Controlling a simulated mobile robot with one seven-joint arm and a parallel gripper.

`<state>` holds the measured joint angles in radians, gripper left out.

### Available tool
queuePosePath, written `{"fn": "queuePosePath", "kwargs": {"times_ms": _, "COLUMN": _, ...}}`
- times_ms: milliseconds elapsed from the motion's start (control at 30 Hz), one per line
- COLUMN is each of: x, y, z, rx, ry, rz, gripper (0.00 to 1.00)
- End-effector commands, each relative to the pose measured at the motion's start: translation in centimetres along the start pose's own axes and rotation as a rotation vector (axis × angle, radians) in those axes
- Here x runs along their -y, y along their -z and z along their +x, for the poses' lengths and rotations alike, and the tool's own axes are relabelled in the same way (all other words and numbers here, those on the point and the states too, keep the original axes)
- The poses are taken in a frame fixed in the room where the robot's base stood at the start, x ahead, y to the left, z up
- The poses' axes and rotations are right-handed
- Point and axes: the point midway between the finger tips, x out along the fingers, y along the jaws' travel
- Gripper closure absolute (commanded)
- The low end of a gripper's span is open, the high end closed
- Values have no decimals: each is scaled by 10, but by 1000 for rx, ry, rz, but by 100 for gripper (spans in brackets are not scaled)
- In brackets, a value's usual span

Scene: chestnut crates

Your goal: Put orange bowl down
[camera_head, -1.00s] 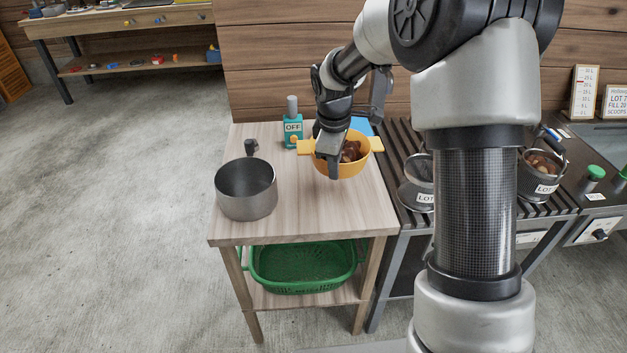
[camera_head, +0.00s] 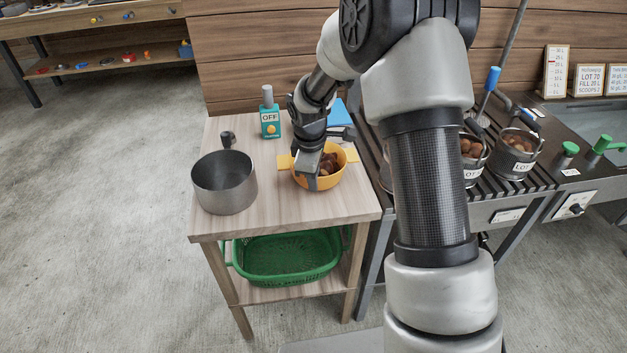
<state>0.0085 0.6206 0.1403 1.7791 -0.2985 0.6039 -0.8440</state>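The orange bowl (camera_head: 331,181) is at the right part of the wooden table (camera_head: 262,208), upright, with brown chestnuts (camera_head: 329,163) inside and a flat yellow-orange tab on each side. It looks to be resting on the tabletop or very close to it; its underside is hidden. My gripper (camera_head: 311,178) points down at the bowl's near left rim, with its fingers at the wall. It seems shut on that rim, though the finger gap is hard to see.
A grey pot (camera_head: 224,190) stands left of the bowl. A teal bottle labelled OFF (camera_head: 270,120) and a blue item (camera_head: 340,113) are behind. A green basket (camera_head: 287,262) is on the lower shelf. A slatted rack with labelled chestnut pots (camera_head: 517,155) lies right. The table's front is clear.

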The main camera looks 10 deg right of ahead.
Motion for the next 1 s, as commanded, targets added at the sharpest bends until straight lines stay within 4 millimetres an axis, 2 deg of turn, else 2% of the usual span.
{"fn": "queuePosePath", "kwargs": {"times_ms": 33, "x": -1, "y": 0, "z": 2, "rx": -1, "ry": -3, "rz": 0, "gripper": 100}}
{"fn": "queuePosePath", "kwargs": {"times_ms": 100, "x": 0, "y": 0, "z": 2, "rx": 0, "ry": 0, "rz": 0, "gripper": 86}}
{"fn": "queuePosePath", "kwargs": {"times_ms": 167, "x": 0, "y": 0, "z": 2, "rx": 0, "ry": 0, "rz": 0, "gripper": 78}}
{"fn": "queuePosePath", "kwargs": {"times_ms": 433, "x": 0, "y": 0, "z": 1, "rx": 0, "ry": 0, "rz": 0, "gripper": 78}}
{"fn": "queuePosePath", "kwargs": {"times_ms": 567, "x": -1, "y": 0, "z": -8, "rx": -1, "ry": -2, "rz": 0, "gripper": 78}}
{"fn": "queuePosePath", "kwargs": {"times_ms": 667, "x": -2, "y": 1, "z": -24, "rx": -2, "ry": -3, "rz": -1, "gripper": 78}}
{"fn": "queuePosePath", "kwargs": {"times_ms": 1000, "x": -1, "y": 0, "z": -95, "rx": -1, "ry": -3, "rz": 0, "gripper": 78}}
